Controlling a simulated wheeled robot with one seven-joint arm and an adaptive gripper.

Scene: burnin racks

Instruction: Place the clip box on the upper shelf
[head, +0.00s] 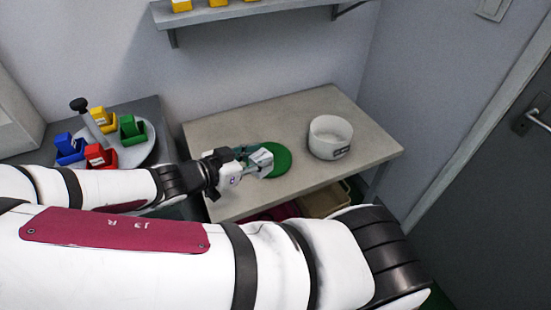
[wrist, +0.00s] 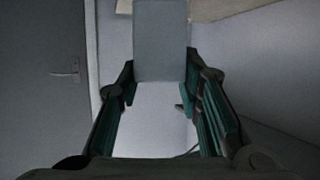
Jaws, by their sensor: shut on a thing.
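The clip box looks to be the small light-grey box (head: 262,160) at the end of my arm in the head view. My gripper (head: 253,158) is shut on it, over the green round pad on the table. In the wrist view the box shows as a plain grey block (wrist: 160,40) between the green-sided fingers of my gripper (wrist: 159,88). Whether the box touches the pad is hard to tell. The upper shelf (head: 228,14) is on the wall at the top of the head view, cut off by the frame.
The green pad (head: 283,161) lies on the grey table (head: 236,122); a white bowl (head: 322,144) stands right of it. Several yellow boxes (head: 219,2) sit on the shelf. A round tray (head: 138,157) with coloured bins is at left. A door (head: 500,170) is at right.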

